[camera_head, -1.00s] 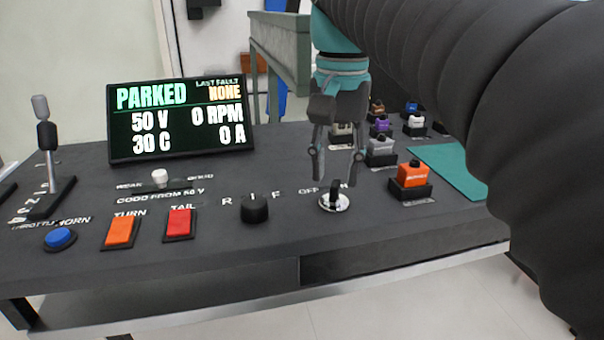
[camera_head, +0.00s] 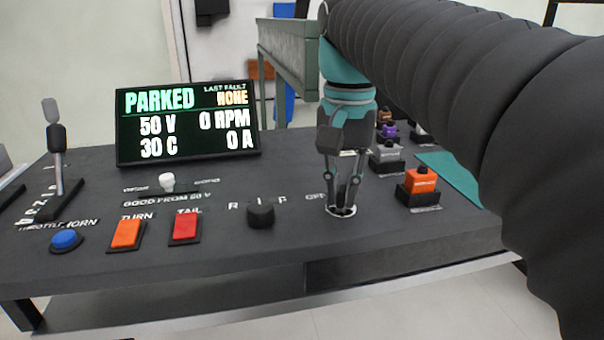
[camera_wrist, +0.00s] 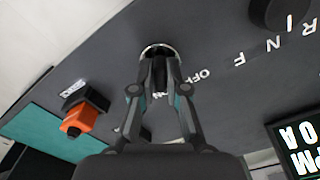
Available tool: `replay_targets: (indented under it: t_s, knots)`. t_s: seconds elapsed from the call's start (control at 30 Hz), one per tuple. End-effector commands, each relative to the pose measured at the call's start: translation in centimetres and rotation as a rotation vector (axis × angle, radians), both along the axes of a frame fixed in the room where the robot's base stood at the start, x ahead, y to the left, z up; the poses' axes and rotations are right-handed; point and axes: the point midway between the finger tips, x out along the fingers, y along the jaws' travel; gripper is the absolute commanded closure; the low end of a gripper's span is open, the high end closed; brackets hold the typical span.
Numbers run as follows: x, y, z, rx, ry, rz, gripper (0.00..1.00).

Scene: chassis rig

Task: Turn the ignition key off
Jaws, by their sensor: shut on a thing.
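The ignition key is a small black key in a round silver switch (camera_head: 341,211) on the dark console, right of the R-N-F knob. My gripper (camera_head: 343,206) points down at the switch with its fingers closed in on the key. In the wrist view my gripper (camera_wrist: 160,84) has its fingertips on either side of the black key (camera_wrist: 159,66), inside the silver ring (camera_wrist: 147,50). An OFF label shows beside the switch in the wrist view; the other label is partly hidden by a finger. The display (camera_head: 187,122) reads PARKED, 50 V, 0 RPM.
The black R-N-F knob (camera_head: 261,214) stands just left of the switch. An orange connector block (camera_head: 420,182) stands to the right, with several other blocks behind. Orange and red rocker switches, a blue button (camera_head: 66,240) and a lever (camera_head: 57,150) are on the left.

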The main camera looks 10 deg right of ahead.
Motion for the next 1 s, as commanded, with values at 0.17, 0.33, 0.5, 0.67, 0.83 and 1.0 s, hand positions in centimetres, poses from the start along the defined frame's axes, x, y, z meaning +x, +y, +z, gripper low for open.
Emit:
replay_targets:
  t_s: [0.17,0.33,0.5,0.67,0.83,1.0]
  knots:
    - [0.01,0.02,0.08,0.001,0.0,0.03,1.0]
    - [0.0,0.01,0.18,0.0,0.001,0.11,1.0]
    - [0.01,0.0,0.24,0.001,0.0,0.241,1.0]
    - [-0.01,-0.01,0.24,0.002,0.001,0.392,1.0]
    - [0.0,-0.02,0.22,0.001,0.001,0.553,1.0]
    - [0.02,-0.04,0.2,0.001,0.0,0.708,1.0]
